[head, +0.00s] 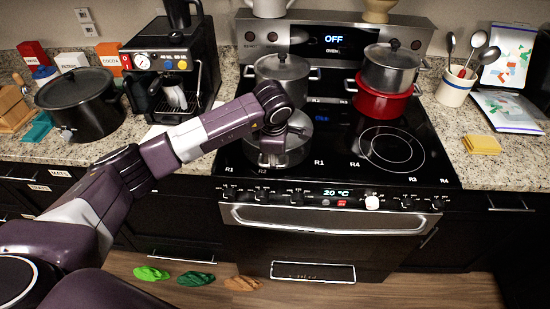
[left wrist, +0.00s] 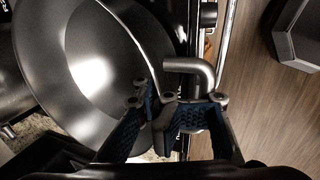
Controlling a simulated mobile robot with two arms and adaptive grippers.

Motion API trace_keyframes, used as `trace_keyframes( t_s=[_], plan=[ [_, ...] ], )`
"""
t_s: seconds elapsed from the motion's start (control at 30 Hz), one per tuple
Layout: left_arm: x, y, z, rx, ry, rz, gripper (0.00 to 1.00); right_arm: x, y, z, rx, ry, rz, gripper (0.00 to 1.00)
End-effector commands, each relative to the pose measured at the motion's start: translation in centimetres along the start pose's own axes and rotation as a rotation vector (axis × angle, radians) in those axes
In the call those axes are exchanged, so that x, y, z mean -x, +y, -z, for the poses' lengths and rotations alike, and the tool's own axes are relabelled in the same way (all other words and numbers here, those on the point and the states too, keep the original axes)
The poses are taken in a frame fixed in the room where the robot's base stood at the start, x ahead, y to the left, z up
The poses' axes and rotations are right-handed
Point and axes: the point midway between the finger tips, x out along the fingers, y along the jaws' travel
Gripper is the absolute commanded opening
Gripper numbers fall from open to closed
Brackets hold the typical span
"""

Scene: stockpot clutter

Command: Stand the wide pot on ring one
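A wide, open steel pot (head: 292,152) is at the front left of the black cooktop, partly hidden by my left arm. In the left wrist view its interior and rim (left wrist: 85,60) fill the left side. My left gripper (left wrist: 152,98) is at the pot's near rim, one finger over the inside and one outside, with the rim passing between them. Whether the fingers press on the rim is unclear. The ring under the pot is hidden, and I cannot tell whether the pot touches it. My right gripper is in neither view.
A lidded steel pot (head: 282,72) stands behind. A steel pot (head: 390,68) sits stacked on a red pot (head: 382,102) at back right. The front-right ring (head: 392,148) is bare. A black lidded pot (head: 80,105) and coffee machine (head: 172,65) stand on the left counter.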

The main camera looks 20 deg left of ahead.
Motion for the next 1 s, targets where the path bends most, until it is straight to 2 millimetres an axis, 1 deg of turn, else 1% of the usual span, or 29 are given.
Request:
trace_keyframes(
  t_s=[0.03,0.13,0.33,0.6,0.67,1.0],
  plan=[
    [-0.3,-0.1,-0.1,0.000,-0.002,-0.002,0.00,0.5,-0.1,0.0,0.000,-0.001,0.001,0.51],
    [-1.1,-0.2,-0.1,0.000,-0.003,-0.005,0.00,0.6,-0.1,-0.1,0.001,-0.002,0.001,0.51],
    [-1.4,-0.4,-0.1,-0.001,-0.003,-0.003,0.00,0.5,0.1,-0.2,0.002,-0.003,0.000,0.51],
    [-1.5,-0.6,0.0,-0.001,0.000,0.001,0.30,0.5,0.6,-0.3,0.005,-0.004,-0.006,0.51],
    [-1.5,-0.6,0.0,-0.001,0.000,0.001,0.36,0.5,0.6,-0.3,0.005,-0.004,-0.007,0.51],
    [-1.4,-0.6,0.0,-0.001,0.000,0.001,0.36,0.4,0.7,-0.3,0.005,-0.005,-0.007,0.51]
  ],
)
